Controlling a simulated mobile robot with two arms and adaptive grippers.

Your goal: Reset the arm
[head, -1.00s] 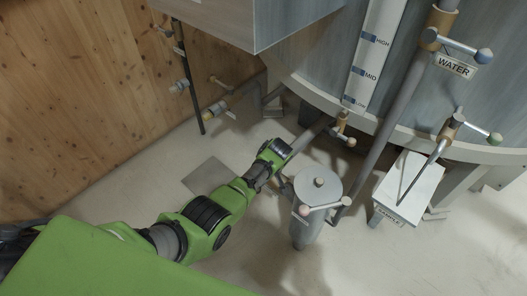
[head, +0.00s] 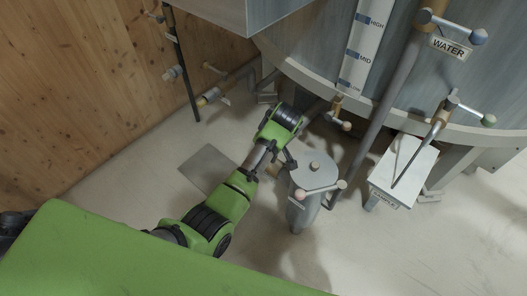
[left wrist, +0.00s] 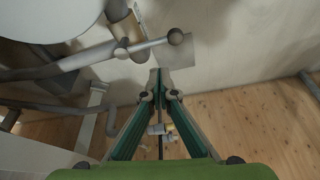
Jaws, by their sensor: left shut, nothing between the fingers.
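My left arm (head: 205,222) reaches in from the lower left of the head view, its green wrist (head: 280,122) beside the grey canister and in front of the tank. In the left wrist view my left gripper (left wrist: 159,80) has its two green-sided fingers together at the tips, with nothing between them. My right gripper is in neither view.
The grey canister (head: 314,172) with a lever stands just right of my wrist. The large tank (head: 445,75), vertical pipe (head: 385,105) and sample stand (head: 405,165) are farther right. A wooden wall (head: 75,85) is at left. Floor is clear around the dark plate (head: 208,168).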

